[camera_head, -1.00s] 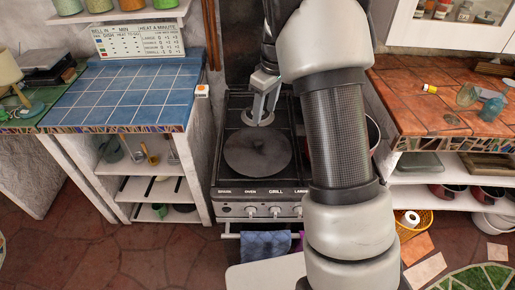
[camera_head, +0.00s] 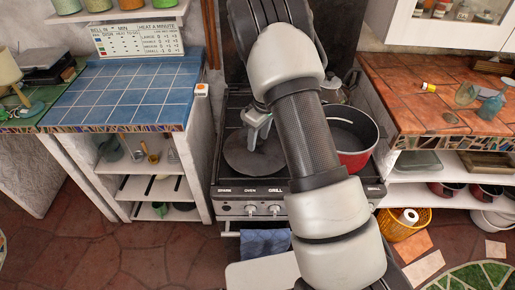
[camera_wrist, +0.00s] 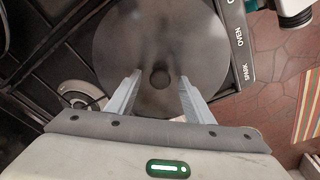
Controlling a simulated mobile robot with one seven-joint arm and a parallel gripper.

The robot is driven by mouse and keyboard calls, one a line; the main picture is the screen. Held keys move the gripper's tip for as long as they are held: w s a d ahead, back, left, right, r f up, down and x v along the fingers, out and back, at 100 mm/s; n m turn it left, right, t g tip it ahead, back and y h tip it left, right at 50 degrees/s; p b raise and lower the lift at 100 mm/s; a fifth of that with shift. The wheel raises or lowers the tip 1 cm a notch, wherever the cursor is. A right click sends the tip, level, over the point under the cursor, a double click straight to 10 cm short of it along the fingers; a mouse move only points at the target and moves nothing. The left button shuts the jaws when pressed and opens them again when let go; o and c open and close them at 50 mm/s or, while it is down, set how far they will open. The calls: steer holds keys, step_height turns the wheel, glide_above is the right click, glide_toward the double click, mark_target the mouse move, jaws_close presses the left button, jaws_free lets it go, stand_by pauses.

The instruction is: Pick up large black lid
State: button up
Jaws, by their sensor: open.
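The large black lid (camera_head: 240,156) is a dark round disc lying flat on the left front of the stove. My gripper (camera_head: 254,138) is over the lid in the head view, and my arm hides the lid's right side. In the wrist view my gripper (camera_wrist: 158,80) is open, with one finger on each side of the knob. I cannot tell how far the fingertips are above the lid.
A red pot (camera_head: 356,150), open at the top, stands on the stove right of my arm. A blue tiled counter (camera_head: 125,95) is to the left and an orange tiled counter (camera_head: 440,100) to the right. A blue towel (camera_head: 265,243) hangs at the stove's front.

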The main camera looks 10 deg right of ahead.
jaws_close()
steer(key=shift+r, duration=0.1)
stand_by(0.3)
